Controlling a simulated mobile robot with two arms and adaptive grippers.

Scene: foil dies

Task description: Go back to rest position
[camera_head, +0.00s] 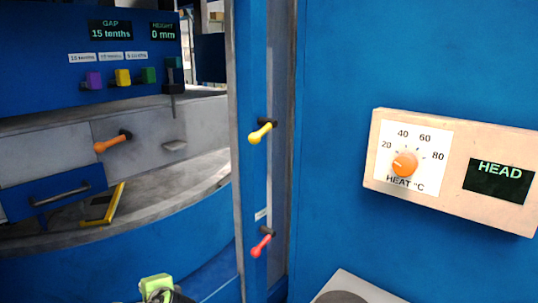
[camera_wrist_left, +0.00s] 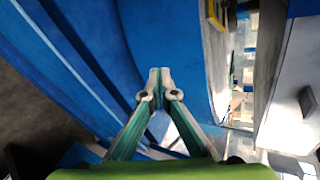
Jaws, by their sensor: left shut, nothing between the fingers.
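My left gripper (camera_wrist_left: 160,76) shows in the left wrist view with its two fingers together at the tips and nothing between them. It points at blue machine panels and touches nothing that I can make out. In the head view only a lime-green part of my left arm (camera_head: 157,286) shows at the bottom edge, left of centre. The fingers cannot be made out there. My right gripper is not in view.
A blue post (camera_head: 252,185) carries a yellow lever (camera_head: 260,133) and a red lever (camera_head: 261,243). Right is a heat dial box (camera_head: 457,168) on a blue wall. Left is a gap and height panel (camera_head: 60,55), an orange handle (camera_head: 112,143) and a blue drawer (camera_head: 52,191).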

